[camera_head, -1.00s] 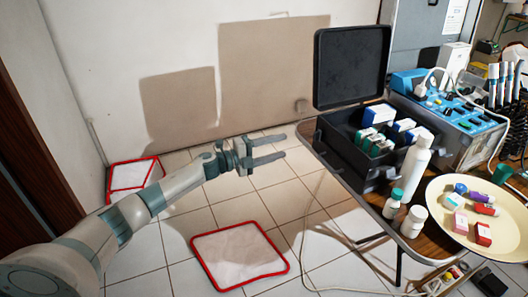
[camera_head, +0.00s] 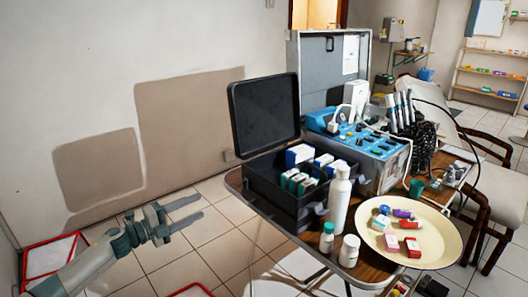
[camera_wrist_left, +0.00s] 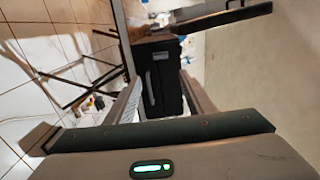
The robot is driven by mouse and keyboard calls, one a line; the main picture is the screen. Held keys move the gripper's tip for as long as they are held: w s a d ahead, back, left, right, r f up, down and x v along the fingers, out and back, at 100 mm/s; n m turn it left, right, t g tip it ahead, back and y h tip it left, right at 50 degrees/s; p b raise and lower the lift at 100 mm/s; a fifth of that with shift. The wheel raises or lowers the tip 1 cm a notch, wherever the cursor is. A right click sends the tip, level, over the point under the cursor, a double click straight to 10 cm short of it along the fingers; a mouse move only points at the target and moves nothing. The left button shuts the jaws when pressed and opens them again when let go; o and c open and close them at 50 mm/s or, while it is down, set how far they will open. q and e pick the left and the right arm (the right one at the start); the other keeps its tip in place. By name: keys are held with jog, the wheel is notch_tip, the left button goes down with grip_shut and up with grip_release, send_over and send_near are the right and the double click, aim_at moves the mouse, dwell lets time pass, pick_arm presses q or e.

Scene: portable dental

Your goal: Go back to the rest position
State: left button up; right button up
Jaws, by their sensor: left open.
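My left gripper (camera_head: 190,217) is open and empty, held in the air over the tiled floor at the lower left of the head view. It is to the left of the table and apart from it. In the left wrist view its two fingers (camera_wrist_left: 155,100) point toward the black case (camera_wrist_left: 163,75) on the table, with a gap between them. My right gripper is not in view.
The folding table (camera_head: 262,208) carries the open black case (camera_head: 264,190), a white bottle (camera_head: 340,200), small bottles, a cream plate (camera_head: 440,248) with several small items, and a blue device (camera_head: 365,140). Red-edged mats (camera_head: 50,258) lie on the floor. A chair stands at right.

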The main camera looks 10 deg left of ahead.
pick_arm(q)
jog(key=s+d+f+n+y+p, duration=0.1)
jog(key=s+d+f+n+y, duration=0.3)
jog(key=f, duration=0.6)
jog(key=s+f+n+y+p, duration=0.1)
jog(key=s+f+n+p, duration=0.1)
jog(key=s+f+n, duration=0.55)
jog(key=s+d+f+n+y+p, duration=0.1)
jog(key=s+d+f+n+y, duration=0.15)
jog(key=f, duration=0.95)
jog(key=s+d+f+n+g+p, duration=0.1)
jog(key=s+d+f+n+g, duration=0.2)
jog(key=s+f, duration=0.3)
jog(key=s+d+f+n+g+y+p, duration=0.1)
jog(key=s+d+f+n+g, duration=0.2)
jog(key=s, duration=1.3)
jog(key=s+d+f+n+g+y+p, duration=0.1)
jog(key=s+d+f, duration=0.4)
jog(key=s+f, duration=0.5)
jog(key=shift+s+d+n+g, duration=0.15)
jog(key=shift+s+n+g, duration=0.4)
jog(key=shift+n+g, duration=0.45)
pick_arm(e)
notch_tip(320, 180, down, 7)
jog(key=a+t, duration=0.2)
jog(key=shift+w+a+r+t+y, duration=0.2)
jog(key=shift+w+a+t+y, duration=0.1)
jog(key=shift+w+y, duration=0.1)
